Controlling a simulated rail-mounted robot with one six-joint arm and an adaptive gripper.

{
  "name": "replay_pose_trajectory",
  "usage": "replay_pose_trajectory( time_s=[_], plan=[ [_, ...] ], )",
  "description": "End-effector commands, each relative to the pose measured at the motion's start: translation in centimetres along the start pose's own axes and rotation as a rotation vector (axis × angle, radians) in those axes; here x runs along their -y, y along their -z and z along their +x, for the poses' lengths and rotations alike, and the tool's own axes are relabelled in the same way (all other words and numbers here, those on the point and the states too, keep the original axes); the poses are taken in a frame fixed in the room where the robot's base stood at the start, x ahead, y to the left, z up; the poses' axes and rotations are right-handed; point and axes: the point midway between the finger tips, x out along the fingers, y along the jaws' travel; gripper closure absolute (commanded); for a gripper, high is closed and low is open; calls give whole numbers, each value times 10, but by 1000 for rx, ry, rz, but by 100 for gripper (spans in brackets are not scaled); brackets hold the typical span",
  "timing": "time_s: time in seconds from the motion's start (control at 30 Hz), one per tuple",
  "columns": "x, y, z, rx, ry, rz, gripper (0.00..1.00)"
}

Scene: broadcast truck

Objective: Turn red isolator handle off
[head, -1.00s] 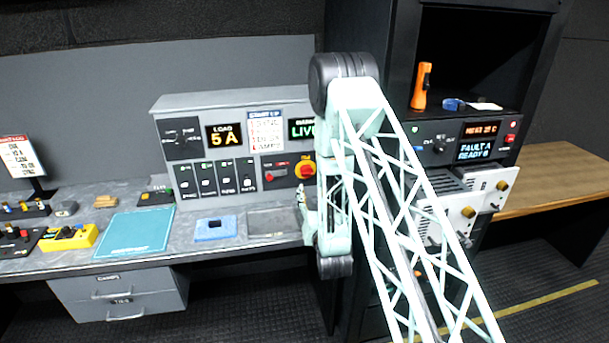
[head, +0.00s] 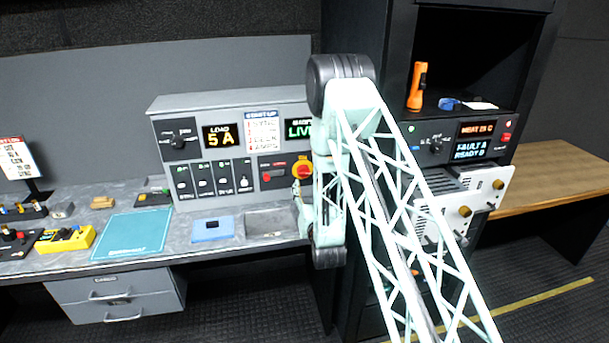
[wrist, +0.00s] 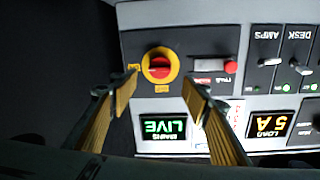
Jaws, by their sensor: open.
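The red isolator handle (wrist: 159,67) sits in a round yellow surround on the grey panel. In the wrist view, which looks upside down, it is ahead of my fingertips and between them in line. In the head view the yellow and red isolator (head: 302,170) shows just left of my arm, partly hidden. My gripper (wrist: 160,80) is open and empty, its two ridged tan fingers spread on either side; I see no contact with the handle. The display labelled MAINS (wrist: 163,130) reads LIVE in green.
Several breaker switches (head: 211,180) line the panel, with a LOAD 5 A display (head: 220,136) above. A grey tray (head: 270,222) and a blue item (head: 212,229) lie on the desk below. A dark rack (head: 365,40) stands close right of my arm.

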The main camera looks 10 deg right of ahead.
Motion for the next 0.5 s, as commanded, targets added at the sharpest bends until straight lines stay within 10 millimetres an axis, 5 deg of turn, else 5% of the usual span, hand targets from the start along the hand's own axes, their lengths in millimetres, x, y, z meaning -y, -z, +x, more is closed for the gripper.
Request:
replay_pose_trajectory(
  time_s=[0.5],
  plan=[
    [0,1,69,-1,0,0,57]
  ],
)
